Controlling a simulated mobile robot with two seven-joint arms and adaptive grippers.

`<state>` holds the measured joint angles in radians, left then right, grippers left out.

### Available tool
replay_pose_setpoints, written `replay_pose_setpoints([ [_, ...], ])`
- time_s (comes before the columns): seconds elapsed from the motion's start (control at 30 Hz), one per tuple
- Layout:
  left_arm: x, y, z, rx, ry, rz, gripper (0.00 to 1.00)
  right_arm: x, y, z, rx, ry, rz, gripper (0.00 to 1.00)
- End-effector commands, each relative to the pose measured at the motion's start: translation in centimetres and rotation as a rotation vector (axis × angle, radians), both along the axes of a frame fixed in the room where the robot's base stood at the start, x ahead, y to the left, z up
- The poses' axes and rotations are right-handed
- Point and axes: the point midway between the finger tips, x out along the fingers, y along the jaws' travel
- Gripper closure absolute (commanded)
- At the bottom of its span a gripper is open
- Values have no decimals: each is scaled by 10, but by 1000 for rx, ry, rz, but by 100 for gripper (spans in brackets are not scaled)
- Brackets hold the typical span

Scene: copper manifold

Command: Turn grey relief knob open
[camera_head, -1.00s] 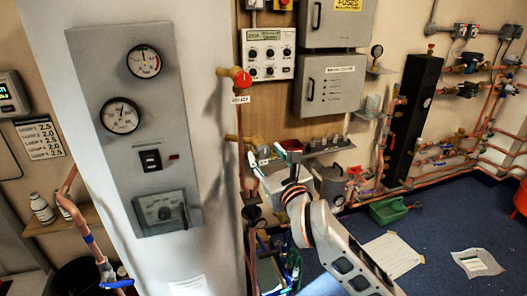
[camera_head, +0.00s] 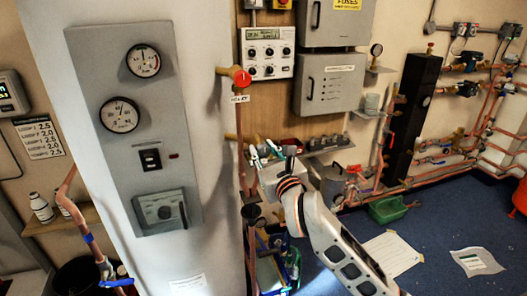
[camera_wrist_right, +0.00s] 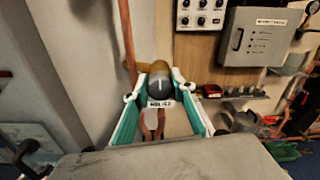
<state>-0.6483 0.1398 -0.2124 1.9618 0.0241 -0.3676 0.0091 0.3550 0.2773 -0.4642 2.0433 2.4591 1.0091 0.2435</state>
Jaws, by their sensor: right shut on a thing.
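The grey relief knob (camera_wrist_right: 160,86) sits on a brass fitting at the copper pipe, with a white label below it, in the right wrist view. The fingers of my right gripper (camera_wrist_right: 160,103) reach up on both sides of the knob and are shut on it. A white line on the knob's face stands about upright. In the head view my right gripper (camera_head: 262,152) is at the pipe beside the brass fitting (camera_head: 238,137), and I cannot make out the knob there. My left gripper is not in view.
A red knob (camera_head: 240,78) with a label sits higher on the same pipe. A grey cabinet (camera_head: 329,85) and a control box (camera_head: 267,53) hang on the wall behind. The white column with its gauge panel (camera_head: 140,130) stands close on the left.

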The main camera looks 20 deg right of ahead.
Motion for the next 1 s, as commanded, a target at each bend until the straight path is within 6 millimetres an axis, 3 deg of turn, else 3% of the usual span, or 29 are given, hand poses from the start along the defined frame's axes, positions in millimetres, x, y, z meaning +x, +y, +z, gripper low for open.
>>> replay_pose_setpoints([
  [0.47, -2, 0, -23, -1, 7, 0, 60, 0, 0, -3, 305, 9, 0, 96],
  [1.0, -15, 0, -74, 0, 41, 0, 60, 0, -2, -5, 796, 29, 0, 96],
])
